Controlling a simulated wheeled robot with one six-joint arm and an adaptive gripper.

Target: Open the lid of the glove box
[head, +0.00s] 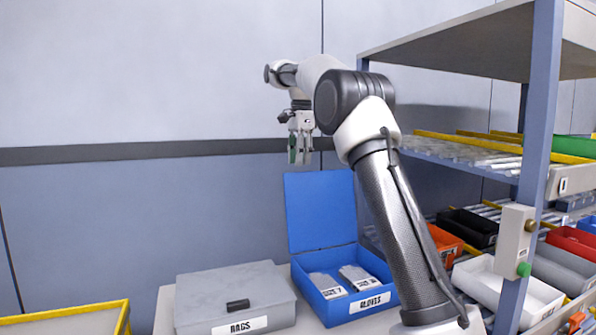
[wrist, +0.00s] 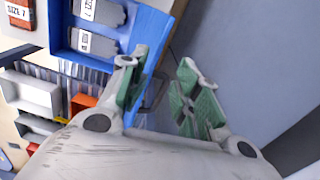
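The blue glove box (head: 359,311), labelled GLOVES, stands on a pale worktop. Its blue lid (head: 320,210) is raised, standing roughly upright at the back edge. Two glove packs (head: 328,286) lie inside. The box also shows at the upper left of the wrist view (wrist: 58,30), with the packs in it. My gripper (head: 301,161) hangs above the raised lid, pointing down, apart from it as far as I can tell. In the wrist view my gripper (wrist: 165,60) has its green-padded fingers apart with nothing between them.
A grey box labelled RAGS (head: 238,289) with a dark handle on its closed lid stands left of the glove box. A yellow-rimmed tray (head: 70,318) is at the lower left. A shelf rack (head: 545,110) with several coloured bins stands on the right. The wall is behind.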

